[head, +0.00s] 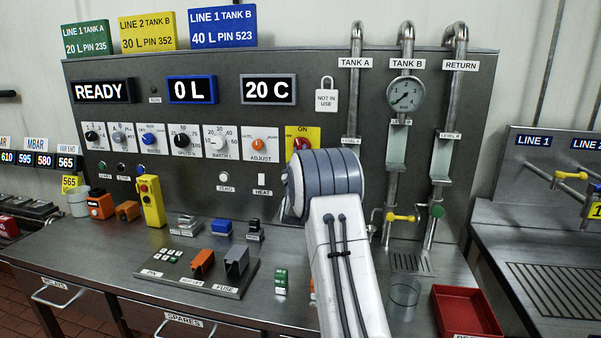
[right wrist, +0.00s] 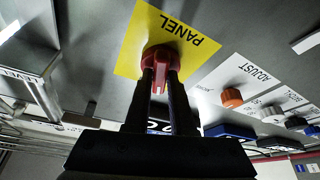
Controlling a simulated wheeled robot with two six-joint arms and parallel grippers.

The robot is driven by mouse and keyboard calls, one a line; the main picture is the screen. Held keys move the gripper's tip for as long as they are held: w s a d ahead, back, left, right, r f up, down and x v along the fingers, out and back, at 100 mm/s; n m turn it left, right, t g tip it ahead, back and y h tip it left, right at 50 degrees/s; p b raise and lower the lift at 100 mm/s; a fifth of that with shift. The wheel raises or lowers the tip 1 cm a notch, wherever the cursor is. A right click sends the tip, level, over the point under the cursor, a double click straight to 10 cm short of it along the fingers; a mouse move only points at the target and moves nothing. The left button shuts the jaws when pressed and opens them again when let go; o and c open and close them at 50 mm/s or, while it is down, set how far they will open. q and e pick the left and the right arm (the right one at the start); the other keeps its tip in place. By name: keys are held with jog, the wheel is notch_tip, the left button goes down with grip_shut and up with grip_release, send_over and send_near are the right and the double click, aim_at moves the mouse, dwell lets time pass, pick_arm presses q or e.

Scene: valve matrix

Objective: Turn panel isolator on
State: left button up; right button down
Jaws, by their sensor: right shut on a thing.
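The panel isolator is a red rotary knob (right wrist: 160,60) on a yellow plate marked PANEL, which appears upside down in the right wrist view (right wrist: 183,30). My right gripper (right wrist: 162,80) is shut on the knob's red grip, with one dark finger on each side. In the head view my white and grey right arm hides the fingers and the plate's lower part. My left gripper is in neither view.
An orange ADJUST knob (head: 258,145) and a row of selector knobs lie left of the isolator. Steel pipes with a gauge (head: 405,94) rise to the right. Small parts, a glass (head: 404,291) and a red tray (head: 466,312) stand on the bench.

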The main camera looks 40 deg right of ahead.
pick_arm(q)
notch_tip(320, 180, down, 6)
jog(key=b, duration=0.4)
jog(key=shift+b, duration=0.4)
pick_arm(e)
jog(key=shift+w+f+m+g+h, duration=0.1)
jog(key=shift+m+g+h, duration=0.55)
jog(key=shift+m, duration=1)
jog(key=shift+f+m+g+h, duration=0.1)
jog(key=shift+m+g+h, duration=0.5)
jog(key=shift+m, duration=1.05)
jog(key=shift+r, duration=0.1)
jog(key=c, duration=0.8)
grip_release()
jog(key=shift+o, duration=0.2)
pick_arm(q)
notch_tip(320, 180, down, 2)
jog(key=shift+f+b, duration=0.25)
jog(key=shift+b, duration=0.95)
pick_arm(e)
jog(key=v, duration=1)
jog(key=shift+a, duration=0.2)
